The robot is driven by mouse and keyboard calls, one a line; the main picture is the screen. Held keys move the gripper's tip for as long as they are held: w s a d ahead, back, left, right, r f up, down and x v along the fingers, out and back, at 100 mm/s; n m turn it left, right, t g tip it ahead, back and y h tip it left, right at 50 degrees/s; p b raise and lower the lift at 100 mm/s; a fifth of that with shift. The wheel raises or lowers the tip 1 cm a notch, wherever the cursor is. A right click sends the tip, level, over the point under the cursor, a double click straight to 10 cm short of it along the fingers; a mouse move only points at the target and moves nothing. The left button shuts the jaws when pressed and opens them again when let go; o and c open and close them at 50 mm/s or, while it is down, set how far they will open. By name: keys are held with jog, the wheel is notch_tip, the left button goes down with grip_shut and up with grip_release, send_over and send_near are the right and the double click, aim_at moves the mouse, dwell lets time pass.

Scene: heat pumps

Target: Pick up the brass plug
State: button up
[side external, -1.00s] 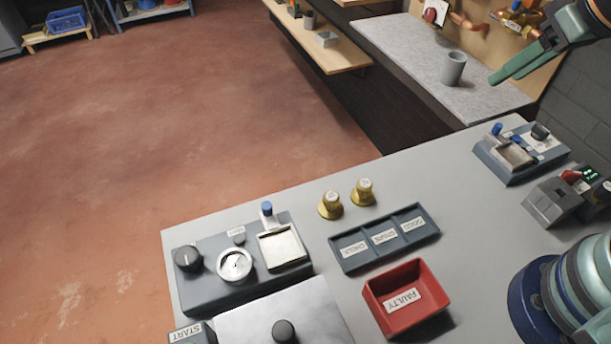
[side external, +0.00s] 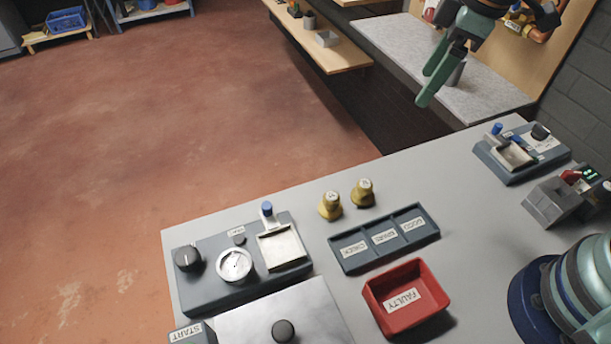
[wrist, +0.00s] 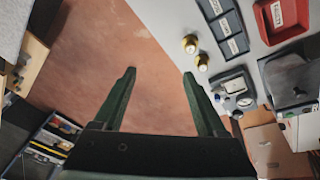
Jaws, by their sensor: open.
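Two brass plugs with pale labelled tops stand side by side on the grey bench, one at the left (side external: 331,206) and one at the right (side external: 363,193). Both also show in the wrist view, one higher (wrist: 190,43) and one lower (wrist: 202,63). I cannot read their labels or tell which one the task means. My gripper (side external: 429,86) is open and empty, raised in the air beyond the bench's far edge. In the wrist view its two green fingers (wrist: 159,73) are spread over the floor, with both plugs to the right of the right fingertip.
A grey labelled three-part tray (side external: 343,262) and a red FAULTY bin (side external: 380,315) stand near the plugs. A test unit with a gauge (side external: 203,292) is at the left. A grey cup (side external: 456,73) stands on the back shelf, partly behind my gripper.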

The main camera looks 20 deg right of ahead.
jog(key=w+a+f+n+g, duration=0.1)
jog(key=a+f+n+g, duration=0.1)
jog(key=a+f+n, duration=0.55)
jog(key=n, duration=0.3)
send_over(331, 196)
jog(key=shift+g+h, duration=0.4)
notch_tip(331, 196, down, 9)
jog(key=shift+w, duration=0.15)
jog(key=f, duration=0.4)
jog(key=shift+s, duration=0.25)
jog(key=shift+f, duration=0.6)
grip_shut()
